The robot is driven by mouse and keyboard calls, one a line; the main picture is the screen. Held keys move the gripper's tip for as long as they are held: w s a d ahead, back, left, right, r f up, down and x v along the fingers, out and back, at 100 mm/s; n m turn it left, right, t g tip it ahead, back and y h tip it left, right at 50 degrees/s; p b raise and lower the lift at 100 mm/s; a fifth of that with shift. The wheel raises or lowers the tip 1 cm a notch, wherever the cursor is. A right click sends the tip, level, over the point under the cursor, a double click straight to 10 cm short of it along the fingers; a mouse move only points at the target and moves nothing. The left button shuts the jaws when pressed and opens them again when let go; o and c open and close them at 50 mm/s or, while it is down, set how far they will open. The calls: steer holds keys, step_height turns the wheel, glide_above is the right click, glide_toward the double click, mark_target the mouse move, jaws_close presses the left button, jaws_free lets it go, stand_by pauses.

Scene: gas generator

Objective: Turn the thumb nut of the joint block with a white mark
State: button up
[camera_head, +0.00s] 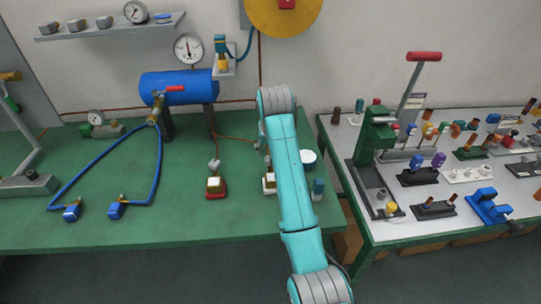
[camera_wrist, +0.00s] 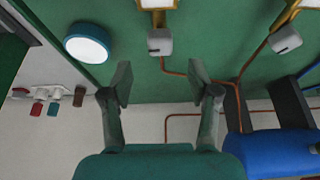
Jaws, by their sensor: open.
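Two small blocks with pale tops stand on the green table, each with a grey knob-like piece on the copper pipe behind it. One block (camera_head: 215,186) has a red base; the other (camera_head: 268,184) has a whitish base and is partly hidden by my arm. In the wrist view their grey pieces show at top centre (camera_wrist: 160,41) and top right (camera_wrist: 285,39). The blocks are cut off by the upper edge there. My gripper (camera_wrist: 160,76) is open and empty, its fingers apart below the centre grey piece, touching nothing visible. I cannot tell which part is the thumb nut.
A blue tank (camera_head: 178,86) with a gauge (camera_head: 188,47) stands behind on the left. A round white-topped container (camera_head: 308,158) and a blue-green item (camera_head: 318,188) stand right of my arm. A crowded side table (camera_head: 405,226) is at right. The green table's front middle is clear.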

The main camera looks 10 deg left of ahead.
steer(key=shift+v, duration=2.7)
